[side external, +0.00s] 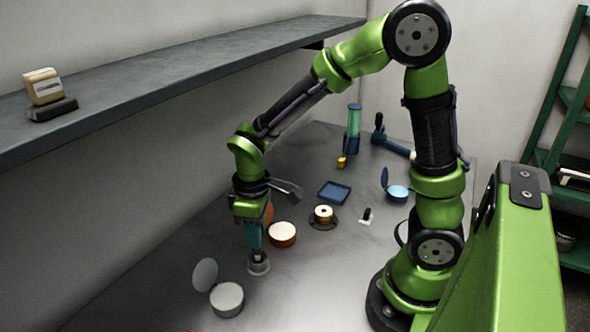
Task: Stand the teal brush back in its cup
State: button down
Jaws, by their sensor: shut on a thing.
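The teal brush (253,236) hangs roughly upright from my gripper (252,220), which is shut on its upper part. A small grey cup (258,265) stands on the table directly below. The brush's lower end overlaps the cup's mouth in the picture. I cannot tell whether the tip is inside the cup or just above it. My gripper's fingers are small and partly merge with the brush in this view.
A grey round box (227,299) with a raised lid stands in front-left of the cup. An orange-sided round tin (282,235) is close on the right. A roll (323,213), blue tray (333,191) and blue compact (396,192) stand further right. A shelf (180,66) overhangs the back.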

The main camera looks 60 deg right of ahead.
jog(key=shift+f, duration=0.9)
jog(key=c, duration=0.8)
grip_release()
jog(key=shift+c, duration=0.2)
notch_tip(320, 180, up, 17)
jog(key=shift+f, duration=0.1)
jog(key=s+d+m+t+y, duration=0.1)
jog(key=s+m+t+y, duration=0.1)
jog(key=s+m+t, duration=0.5)
jog(key=shift+s+d+r+m, duration=0.3)
jog(key=shift+s+r+m, duration=0.2)
jog(key=shift+s, duration=0.35)
